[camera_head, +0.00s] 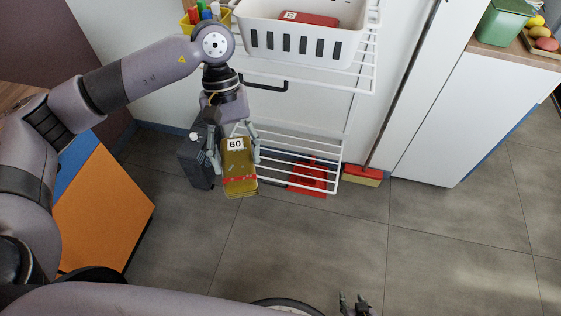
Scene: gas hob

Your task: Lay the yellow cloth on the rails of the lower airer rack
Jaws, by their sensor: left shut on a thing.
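The yellow cloth (240,184) is a folded, dark-yellow bundle with a red stripe and a white "60" label. My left gripper (236,160) points down and is shut on it, one finger at each side. The cloth hangs at the front left of the lower airer rack (320,187), a set of white rails. In this view it overlaps the rack's left end; I cannot tell whether they touch. My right gripper (354,304) shows at the bottom edge, far from the rack, with its fingers apart and empty.
A white basket (300,42) with a red item sits on the upper rack (362,74). A dark case (193,157) stands left of the cloth. A red object (308,178) shows through the lower rails. The floor in front is clear.

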